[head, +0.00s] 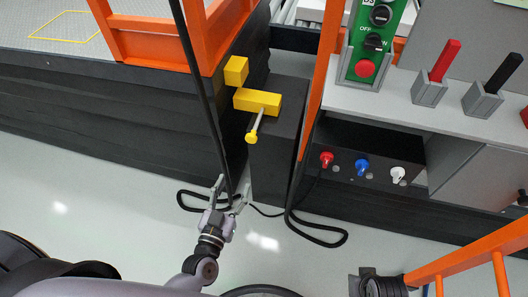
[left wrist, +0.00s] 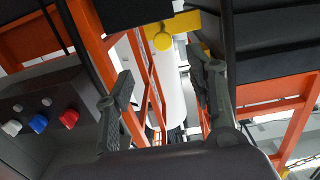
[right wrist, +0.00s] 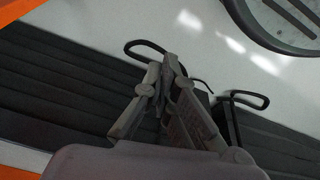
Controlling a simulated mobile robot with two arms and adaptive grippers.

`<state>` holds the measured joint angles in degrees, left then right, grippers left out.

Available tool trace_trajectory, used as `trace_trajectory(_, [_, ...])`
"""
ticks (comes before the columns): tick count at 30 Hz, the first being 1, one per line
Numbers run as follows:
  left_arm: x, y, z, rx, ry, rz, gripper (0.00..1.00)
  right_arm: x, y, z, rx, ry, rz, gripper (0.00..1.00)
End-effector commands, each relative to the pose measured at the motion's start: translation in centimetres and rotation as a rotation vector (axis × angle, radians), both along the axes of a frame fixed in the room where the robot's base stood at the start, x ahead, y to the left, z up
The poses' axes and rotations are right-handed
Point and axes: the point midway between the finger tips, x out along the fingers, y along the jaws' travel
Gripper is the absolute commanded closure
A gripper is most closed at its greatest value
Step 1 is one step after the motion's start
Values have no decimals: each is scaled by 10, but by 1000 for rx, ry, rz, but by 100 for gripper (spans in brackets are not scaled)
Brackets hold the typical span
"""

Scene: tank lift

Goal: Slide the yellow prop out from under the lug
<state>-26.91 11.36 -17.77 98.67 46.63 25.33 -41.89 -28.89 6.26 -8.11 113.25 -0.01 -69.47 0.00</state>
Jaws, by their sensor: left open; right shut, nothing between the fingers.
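The yellow prop (head: 257,102) is a block on a dark pedestal (head: 287,92), with a grey rod ending in a yellow knob (head: 252,137) on the near side. A yellow cube (head: 236,70), seemingly the lug, sits by the orange frame, just above and left of the prop; their contact is not clear. My left gripper (head: 231,191) is open and empty, nearer than the knob and apart from it. In the left wrist view the knob (left wrist: 162,41) shows beyond and between the open fingers (left wrist: 161,78). My right gripper (right wrist: 171,72) is shut and empty, away from the prop.
An orange post (head: 318,100) stands right of the pedestal. Beyond it are a green control panel (head: 373,42), red and black levers, and red, blue and white plugs (head: 362,167). Black cables (head: 318,232) loop on the floor. An orange rail (head: 470,258) is at lower right.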

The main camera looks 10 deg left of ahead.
Motion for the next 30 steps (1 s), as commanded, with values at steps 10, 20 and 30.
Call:
trace_trajectory(10, [30,1,9,-11,-35,16,50,1,0,13,0,-10,-2,100])
trace_trajectory(20, [103,-2,7,-10,-34,15,50,1,-1,43,1,-28,-4,100])
trace_trajectory(30, [162,-4,7,-10,-32,15,50,-5,-3,81,2,-48,-7,100])
